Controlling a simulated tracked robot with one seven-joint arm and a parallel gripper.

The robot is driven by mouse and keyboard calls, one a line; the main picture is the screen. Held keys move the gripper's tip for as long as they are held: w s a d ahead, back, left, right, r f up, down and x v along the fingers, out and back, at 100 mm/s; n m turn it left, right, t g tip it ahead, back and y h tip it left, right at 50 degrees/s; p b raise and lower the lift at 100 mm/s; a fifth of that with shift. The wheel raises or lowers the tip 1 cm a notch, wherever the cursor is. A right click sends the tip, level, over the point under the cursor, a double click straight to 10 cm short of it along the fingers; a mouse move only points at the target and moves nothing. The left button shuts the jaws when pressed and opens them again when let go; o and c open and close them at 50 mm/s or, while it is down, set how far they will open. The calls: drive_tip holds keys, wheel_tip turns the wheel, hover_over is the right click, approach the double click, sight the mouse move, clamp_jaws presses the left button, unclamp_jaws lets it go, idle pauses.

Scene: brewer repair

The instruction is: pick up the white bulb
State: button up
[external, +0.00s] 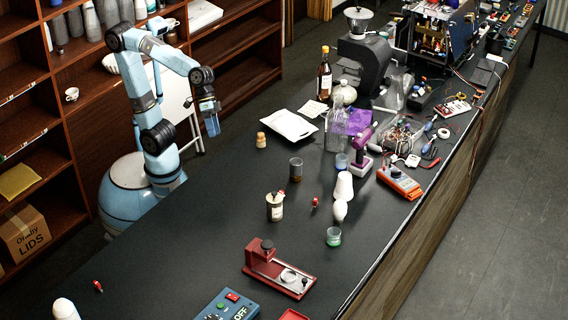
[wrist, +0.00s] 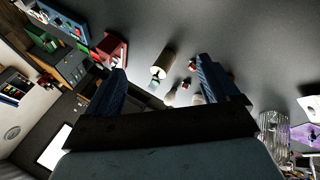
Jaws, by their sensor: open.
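The white bulb (external: 340,210) appears to be the small rounded white object on the dark counter, just in front of a white tapered cup (external: 344,185). My gripper (external: 211,122) hangs at the counter's far left side, well apart from the bulb, with its fingers pointing down. In the wrist view my gripper (wrist: 161,68) is open, with nothing held between its two blue fingers. Small pale objects show beyond the fingers there, partly hidden by the gripper body; I cannot tell which is the bulb.
A lidded jar (external: 275,207), a small red part (external: 315,202) and a green-filled glass (external: 333,237) stand near the bulb. The left part of the counter is mostly clear.

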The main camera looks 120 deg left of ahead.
drive_tip(key=w+a+f+n+t+h, duration=0.15)
drive_tip(key=w+n, duration=0.45)
drive_tip(key=w, duration=0.7)
drive_tip(key=w+a+f+n+t+h, duration=0.15)
drive_tip(key=w+n, duration=0.35)
drive_tip(key=w, duration=0.9)
drive_tip(key=w+a+f+n+t+h, duration=0.1)
drive_tip(key=w+a+f+n, duration=0.15)
drive_tip(key=w, duration=0.25)
drive_tip(key=w+a+f+n, duration=0.1)
drive_tip(key=w+f+n, duration=0.15)
drive_tip(key=w, duration=0.35)
drive_tip(key=n+t, duration=0.2)
drive_tip(key=n, duration=0.5)
approach(342, 213)
wheel_tip(342, 213, up, 5)
drive_tip(key=w, duration=0.1)
drive_tip(key=f, duration=0.5)
drive_tip(key=w+f, duration=0.1)
drive_tip(key=f, duration=0.2)
drive_tip(key=shift+d, duration=0.35)
drive_tip(key=shift+x, duration=3.3)
drive_tip(key=shift+w, duration=0.1)
